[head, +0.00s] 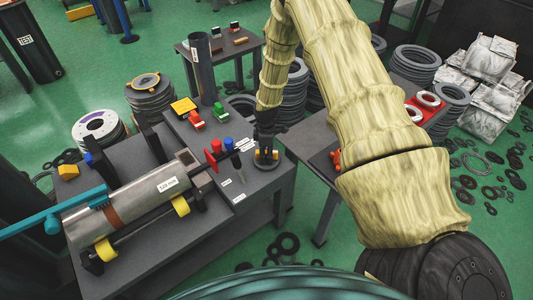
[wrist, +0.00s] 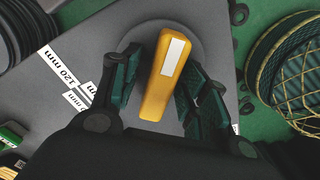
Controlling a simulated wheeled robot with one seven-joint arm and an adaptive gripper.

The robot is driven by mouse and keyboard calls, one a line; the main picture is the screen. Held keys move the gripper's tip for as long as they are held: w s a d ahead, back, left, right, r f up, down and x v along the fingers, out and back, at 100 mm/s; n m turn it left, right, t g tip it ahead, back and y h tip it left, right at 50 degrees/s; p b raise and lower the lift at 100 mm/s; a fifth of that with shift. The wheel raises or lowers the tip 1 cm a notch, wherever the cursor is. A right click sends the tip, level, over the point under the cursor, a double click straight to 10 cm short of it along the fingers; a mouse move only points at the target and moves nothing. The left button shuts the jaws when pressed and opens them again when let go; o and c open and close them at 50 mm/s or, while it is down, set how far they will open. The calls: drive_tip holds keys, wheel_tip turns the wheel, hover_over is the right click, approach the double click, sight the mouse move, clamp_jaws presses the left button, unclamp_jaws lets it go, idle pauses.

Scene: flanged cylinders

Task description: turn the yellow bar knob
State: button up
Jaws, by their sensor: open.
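The yellow bar knob (wrist: 158,95) shows in the wrist view as an upright-running bar with a white strip on its upper part. It sits on a round grey base on the dark table. My gripper (wrist: 160,88) is open, with one finger on each side of the bar. A gap shows on the left; the right finger is very close to the bar, and I cannot tell whether it touches. In the head view the knob (head: 262,154) is a small yellow patch at the table's right end, partly hidden by my gripper (head: 265,146) above it.
A metal cylinder (head: 140,196) lies on rollers at the left of the table (head: 215,235). Red and blue knobs (head: 214,148) stand just left of my gripper. White labels (wrist: 76,100) lie beside the knob. A second table with red parts stands at the right.

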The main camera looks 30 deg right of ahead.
clamp_jaws()
drive_tip(key=shift+m, duration=0.3)
